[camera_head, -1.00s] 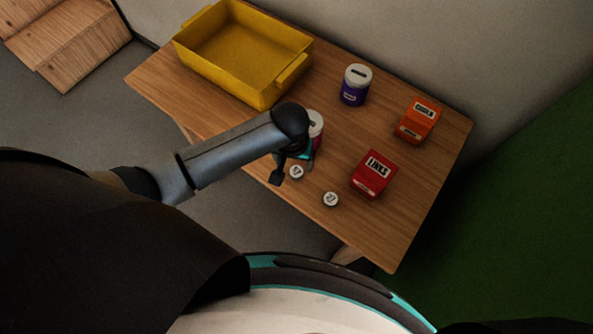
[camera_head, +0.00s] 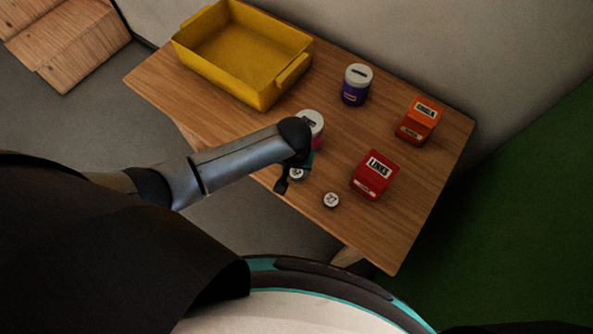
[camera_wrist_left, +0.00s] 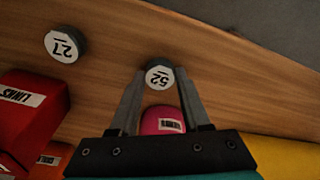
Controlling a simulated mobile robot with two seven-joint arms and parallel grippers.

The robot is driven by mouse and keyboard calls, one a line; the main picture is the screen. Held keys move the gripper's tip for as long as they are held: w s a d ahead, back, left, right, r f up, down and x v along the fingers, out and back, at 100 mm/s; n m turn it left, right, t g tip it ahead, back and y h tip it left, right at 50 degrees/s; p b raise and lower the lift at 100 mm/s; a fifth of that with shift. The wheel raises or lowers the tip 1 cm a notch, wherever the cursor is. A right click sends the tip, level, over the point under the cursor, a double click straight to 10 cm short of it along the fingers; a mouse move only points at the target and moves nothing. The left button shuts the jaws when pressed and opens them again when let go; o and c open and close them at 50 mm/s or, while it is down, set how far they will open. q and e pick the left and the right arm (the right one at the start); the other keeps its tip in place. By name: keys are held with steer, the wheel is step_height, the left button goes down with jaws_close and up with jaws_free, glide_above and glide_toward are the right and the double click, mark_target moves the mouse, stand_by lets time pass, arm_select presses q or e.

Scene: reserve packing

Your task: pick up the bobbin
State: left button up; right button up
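Two small round bobbins with dark sides and white numbered tops are on the wooden table. The one marked 52 (camera_wrist_left: 159,77) shows in the left wrist view between my left gripper's fingertips (camera_wrist_left: 159,72), with a finger on each side; I cannot tell whether they touch it. In the head view this bobbin (camera_head: 297,175) is partly covered by my left gripper (camera_head: 290,177). The fingers are apart. The other bobbin, marked 27 (camera_head: 331,200), stands clear to the right, and also shows in the left wrist view (camera_wrist_left: 64,44). My right gripper is not in view.
A pink jar (camera_head: 311,122) with a white lid stands just behind my left gripper. A red box (camera_head: 373,176), an orange box (camera_head: 417,122) and a purple jar (camera_head: 355,87) stand to the right. A yellow bin (camera_head: 282,90) is at the back left. The table's front right (camera_head: 385,235) is bare.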

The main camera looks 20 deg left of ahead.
arm_select(q)
jaws_close()
steer(key=shift+r, duration=0.15)
